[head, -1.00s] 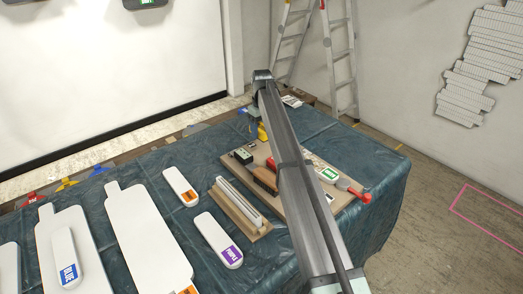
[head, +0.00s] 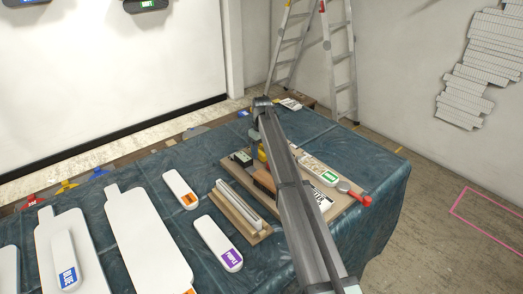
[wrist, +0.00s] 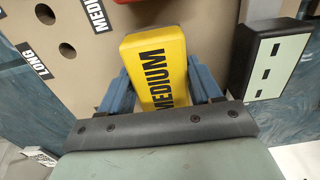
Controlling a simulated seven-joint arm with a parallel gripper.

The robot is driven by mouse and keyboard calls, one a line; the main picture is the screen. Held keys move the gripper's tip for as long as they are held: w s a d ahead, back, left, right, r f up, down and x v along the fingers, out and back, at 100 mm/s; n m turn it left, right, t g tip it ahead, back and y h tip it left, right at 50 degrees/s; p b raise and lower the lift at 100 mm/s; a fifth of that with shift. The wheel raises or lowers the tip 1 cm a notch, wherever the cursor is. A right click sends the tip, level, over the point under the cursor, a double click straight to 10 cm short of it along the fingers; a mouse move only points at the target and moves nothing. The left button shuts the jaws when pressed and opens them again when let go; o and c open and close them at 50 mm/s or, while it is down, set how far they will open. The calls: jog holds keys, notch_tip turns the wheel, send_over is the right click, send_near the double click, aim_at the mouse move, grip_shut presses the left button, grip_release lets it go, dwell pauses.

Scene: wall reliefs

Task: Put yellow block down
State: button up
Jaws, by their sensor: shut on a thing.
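The yellow block (wrist: 158,65), lettered MEDIUM, sits between the two blue fingers of my gripper (wrist: 161,88) in the wrist view. The gripper is shut on it. In the head view a small part of the yellow block (head: 262,153) shows beside my arm, over the far part of the wooden board (head: 228,164). My arm hides most of the gripper there. I cannot tell whether the block touches the board. The board (wrist: 82,65) shows dark holes and the words LONG and MEDIUM in the wrist view.
A black block with a pale green face (wrist: 272,60) stands close to the right of the yellow block. A green-labelled white piece (head: 318,170) and a red-handled tool (head: 355,193) lie at the board's right. Purple (head: 219,243) and orange (head: 180,189) labelled pieces lie on the blue cloth.

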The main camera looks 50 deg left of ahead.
aim_at(262, 149)
jog(key=shift+f, duration=0.1)
jog(key=o, duration=1.1)
notch_tip(262, 149, up, 12)
